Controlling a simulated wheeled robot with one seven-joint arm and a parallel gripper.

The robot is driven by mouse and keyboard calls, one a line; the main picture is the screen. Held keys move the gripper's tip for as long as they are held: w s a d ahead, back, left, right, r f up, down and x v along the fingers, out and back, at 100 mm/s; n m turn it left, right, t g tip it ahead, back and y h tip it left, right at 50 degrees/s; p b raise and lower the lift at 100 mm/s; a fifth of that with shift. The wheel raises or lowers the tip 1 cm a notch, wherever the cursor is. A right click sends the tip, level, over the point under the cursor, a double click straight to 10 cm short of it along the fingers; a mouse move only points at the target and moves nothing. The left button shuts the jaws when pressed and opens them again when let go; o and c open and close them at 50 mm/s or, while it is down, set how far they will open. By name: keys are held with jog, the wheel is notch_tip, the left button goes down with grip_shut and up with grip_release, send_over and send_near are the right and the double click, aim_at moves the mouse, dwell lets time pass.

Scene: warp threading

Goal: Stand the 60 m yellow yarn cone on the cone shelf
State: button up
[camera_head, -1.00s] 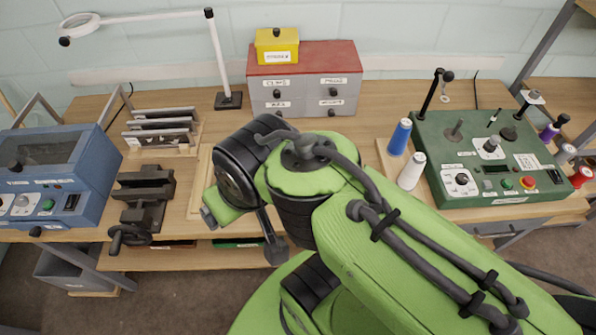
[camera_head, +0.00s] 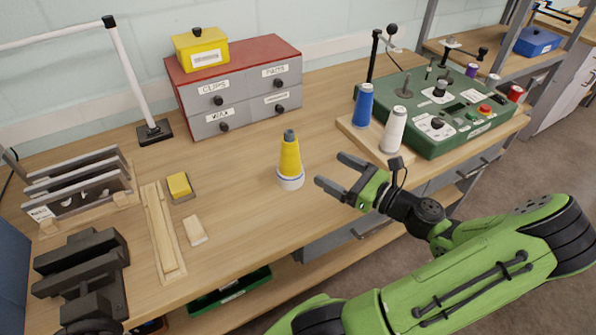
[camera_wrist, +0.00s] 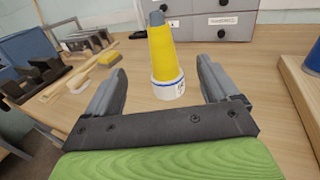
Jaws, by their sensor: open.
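A yellow yarn cone (camera_head: 290,158) with a grey tip and a white, blue-striped base stands upright on the workbench. It also shows in the wrist view (camera_wrist: 162,52), centred beyond my fingers. My gripper (camera_head: 334,175) is open and empty, just right of the cone with its fingers pointing toward it. In the wrist view my gripper (camera_wrist: 158,90) has the cone ahead, between the lines of the two fingers and apart from them.
A grey drawer cabinet (camera_head: 245,88) with a yellow box (camera_head: 200,50) stands behind. A yellow block (camera_head: 179,185) and wooden pieces lie left. Bench around the yellow cone is clear.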

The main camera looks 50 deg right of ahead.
aim_at(284, 142)
jog(key=w+b, duration=0.1)
jog(key=w, duration=0.4)
jog(key=w+a+b, duration=0.1)
jog(key=w, duration=0.4)
jog(key=w+b, duration=0.2)
jog(key=w, duration=0.3)
jog(key=shift+w+a+r, duration=0.15)
jog(key=shift+w+a, duration=0.2)
jog(key=shift+w, duration=0.05)
jog(key=shift+s, duration=0.1)
jog(key=shift+c, duration=0.2)
